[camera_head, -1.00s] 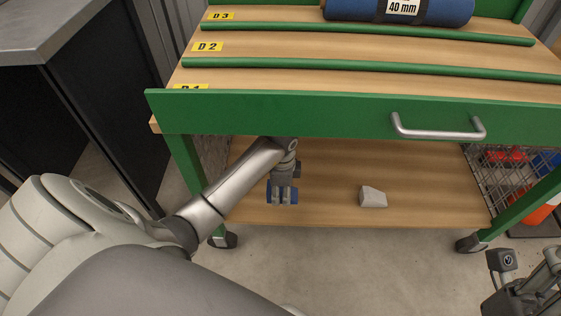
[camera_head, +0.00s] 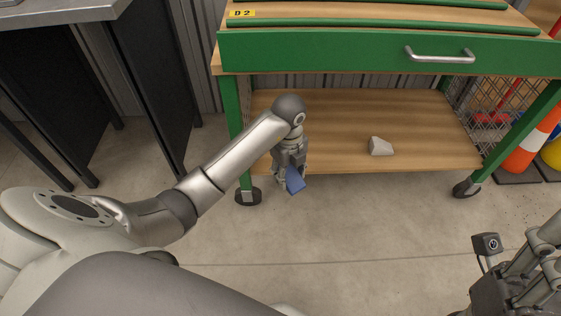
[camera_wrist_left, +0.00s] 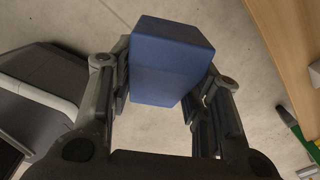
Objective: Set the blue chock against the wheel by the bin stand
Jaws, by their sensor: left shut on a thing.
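The blue chock (camera_head: 295,181) is held in my left gripper (camera_head: 289,184), in front of the lower shelf's front edge and above the floor. It looks tilted in the head view. In the left wrist view the blue chock (camera_wrist_left: 168,60) sits between the fingers of my left gripper (camera_wrist_left: 160,95), which are shut on it. The cart's left front wheel (camera_head: 248,197) is to the left of the chock, apart from it. The right front wheel (camera_head: 467,188) is farther right. I cannot tell which is by the bin stand. My right gripper (camera_head: 505,292) is partly cut off at the lower right; its fingers are unclear.
A grey chock (camera_head: 380,146) lies on the wooden lower shelf (camera_head: 330,120) of the green cart. A dark bench (camera_head: 60,80) stands left. The concrete floor in front is clear.

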